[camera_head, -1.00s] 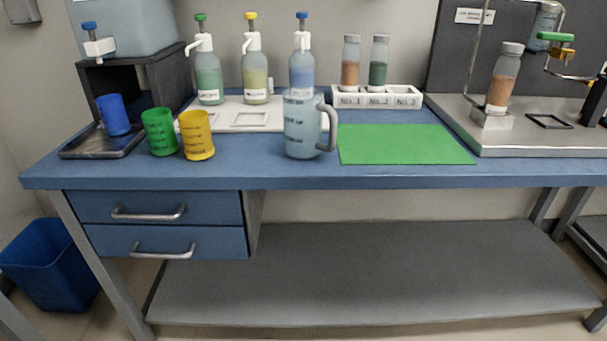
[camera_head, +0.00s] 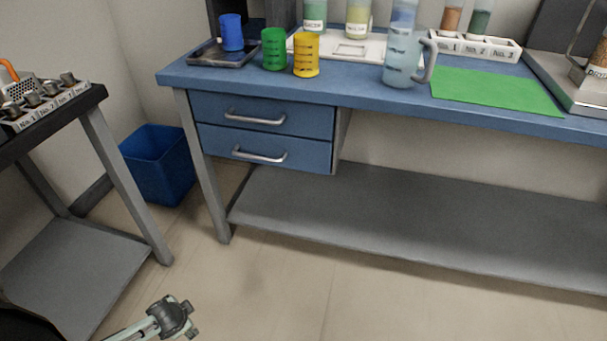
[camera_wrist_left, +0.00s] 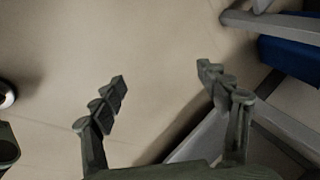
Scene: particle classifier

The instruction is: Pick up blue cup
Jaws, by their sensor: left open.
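The blue cup (camera_head: 231,33) stands upright on a dark tray (camera_head: 207,56) at the left end of the blue bench. A green cup (camera_head: 273,49) and a yellow cup (camera_head: 307,55) stand to its right on the bench. My left gripper (camera_head: 187,318) is low at the bottom left of the head view, over the floor and far from the cups. In the left wrist view its fingers (camera_wrist_left: 162,78) are spread apart with only floor between them. My right gripper is not in view.
A clear jug (camera_head: 400,58) and a green mat (camera_head: 495,92) are farther right on the bench. Two drawers (camera_head: 265,130) are under its left end. A blue bin (camera_head: 158,165) stands between the bench and a side table (camera_head: 55,128). The floor in front is clear.

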